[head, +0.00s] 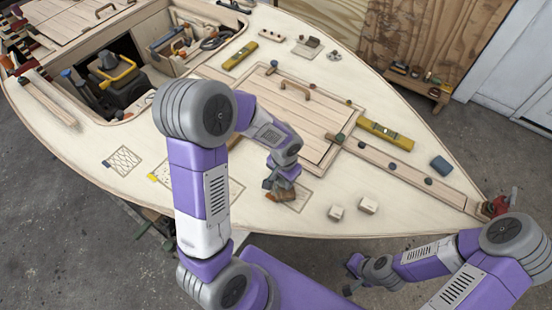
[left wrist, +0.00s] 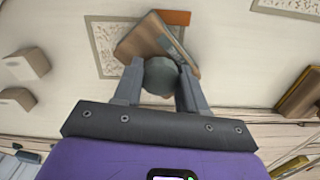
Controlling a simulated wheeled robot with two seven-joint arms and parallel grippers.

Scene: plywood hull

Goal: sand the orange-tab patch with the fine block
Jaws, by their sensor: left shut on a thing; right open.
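My left gripper (head: 281,180) is shut on a wooden sanding block by its round grey knob (left wrist: 160,75). The block (left wrist: 150,38) is brown with a greyish side and sits turned at an angle to the patch. It covers part of a speckled, outlined patch (left wrist: 103,35) on the pale deck. An orange tab (left wrist: 175,17) shows just beyond the block, by that patch. In the head view the patch (head: 302,193) is partly hidden by block and gripper. I cannot tell whether the block touches the surface. My right gripper (head: 355,269) is open and empty, low beside the hull's near edge.
Two pale cubes (head: 368,205) (head: 335,213) lie right of the patch. A blue block (head: 441,165) is farther right. A hatched patch (head: 122,160) is at the left. A yellow level (head: 386,134) and a wooden hatch (head: 290,115) lie beyond. A red clamp (head: 494,207) is at the tip.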

